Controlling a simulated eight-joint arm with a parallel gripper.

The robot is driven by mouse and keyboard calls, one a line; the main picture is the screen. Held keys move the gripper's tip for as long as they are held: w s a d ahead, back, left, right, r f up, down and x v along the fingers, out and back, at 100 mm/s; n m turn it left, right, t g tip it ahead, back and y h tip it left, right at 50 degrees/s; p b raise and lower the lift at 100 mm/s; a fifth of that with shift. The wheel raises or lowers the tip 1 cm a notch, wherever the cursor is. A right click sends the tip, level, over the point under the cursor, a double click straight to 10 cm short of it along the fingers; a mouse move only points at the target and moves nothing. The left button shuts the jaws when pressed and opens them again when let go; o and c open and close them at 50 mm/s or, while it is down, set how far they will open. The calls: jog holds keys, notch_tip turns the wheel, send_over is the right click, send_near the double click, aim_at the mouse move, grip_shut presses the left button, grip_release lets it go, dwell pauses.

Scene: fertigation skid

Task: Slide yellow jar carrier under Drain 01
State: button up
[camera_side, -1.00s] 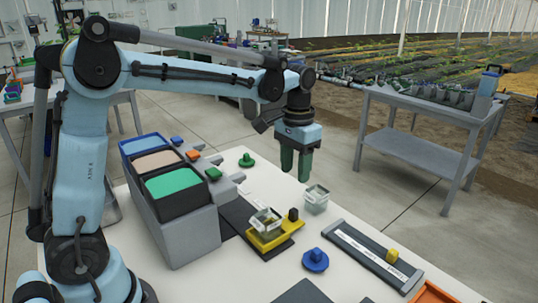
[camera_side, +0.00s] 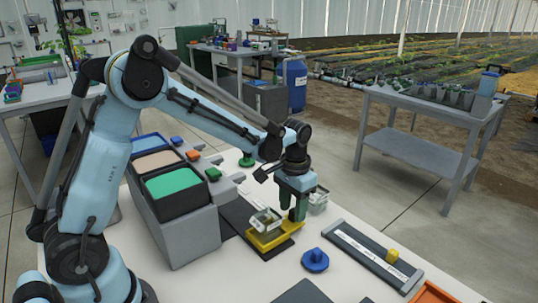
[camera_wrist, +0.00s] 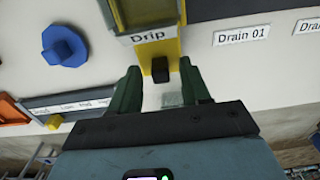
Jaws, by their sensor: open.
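The yellow jar carrier (camera_side: 270,242) sits on a dark strip on the white table, with a clear jar (camera_side: 264,221) on it. In the wrist view the carrier (camera_wrist: 144,56) ends in a black knob (camera_wrist: 160,69), close to a white "Drip" label. My gripper (camera_side: 296,215) is lowered at the carrier's knob end. In the wrist view its two green fingers are open on either side of the black knob, with gaps showing. The "Drain 01" label (camera_wrist: 248,34) lies on the white surface right of the carrier. The drain itself is not clear to see.
A second clear jar (camera_side: 319,199) stands just behind my gripper. A blue knob (camera_side: 315,260) and a grey rail with a yellow slider (camera_side: 392,256) are to the right. Bins with a green-filled tray (camera_side: 173,183) stand left. An orange tray edge (camera_side: 433,294) is at front right.

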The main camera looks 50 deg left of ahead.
jog(key=shift+c, duration=0.5)
grip_shut()
jog(key=shift+a, duration=0.1)
jog(key=a, duration=1.1)
jog(key=shift+d, duration=0.1)
jog(key=shift+o, duration=0.5)
grip_release()
